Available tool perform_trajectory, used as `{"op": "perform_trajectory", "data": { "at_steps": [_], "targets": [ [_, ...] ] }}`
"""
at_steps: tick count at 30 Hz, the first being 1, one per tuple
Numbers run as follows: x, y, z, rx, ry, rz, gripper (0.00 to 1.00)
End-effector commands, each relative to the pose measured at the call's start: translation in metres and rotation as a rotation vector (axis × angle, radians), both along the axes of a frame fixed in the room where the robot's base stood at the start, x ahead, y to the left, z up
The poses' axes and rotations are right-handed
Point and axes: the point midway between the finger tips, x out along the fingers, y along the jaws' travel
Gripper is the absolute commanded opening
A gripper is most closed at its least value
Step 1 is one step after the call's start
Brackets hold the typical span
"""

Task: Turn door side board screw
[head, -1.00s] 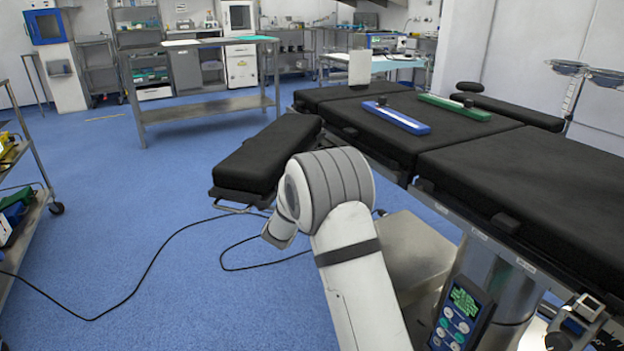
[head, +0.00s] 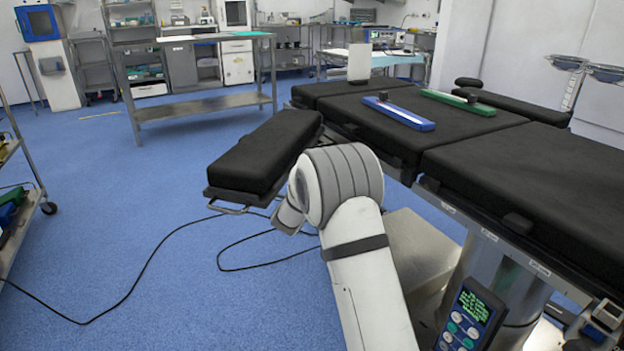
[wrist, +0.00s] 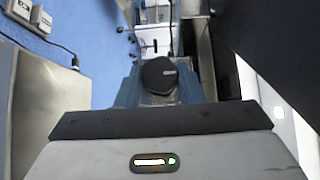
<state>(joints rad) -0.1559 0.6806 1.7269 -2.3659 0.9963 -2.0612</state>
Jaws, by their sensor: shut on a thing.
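In the head view my white arm reaches down beside the padded side board (head: 265,150) of the operating table (head: 530,170). The arm hides my gripper and the screw there.
A blue bar (head: 400,112) and a green bar (head: 458,102) lie on the table pads. A control handset (head: 468,318) hangs at the table's near side. A black cable (head: 150,260) runs over the blue floor, which is open at left. A steel cart (head: 22,200) stands far left.

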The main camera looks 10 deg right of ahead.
Motion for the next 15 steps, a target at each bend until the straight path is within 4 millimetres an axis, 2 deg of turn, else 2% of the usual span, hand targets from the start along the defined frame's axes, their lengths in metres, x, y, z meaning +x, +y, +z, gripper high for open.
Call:
{"op": "perform_trajectory", "data": {
  "at_steps": [1, 5, 6, 15],
  "targets": [
    [-0.0001, 0.0003, -0.0003, 0.000, 0.001, 0.000, 0.24],
    [-0.0001, 0.0005, -0.0005, 0.000, 0.001, 0.001, 0.13],
    [0.0000, 0.0062, -0.0005, 0.000, 0.001, 0.004, 0.11],
    [-0.0002, 0.0021, -0.0025, 0.012, -0.036, 0.003, 0.11]
  ]
}}
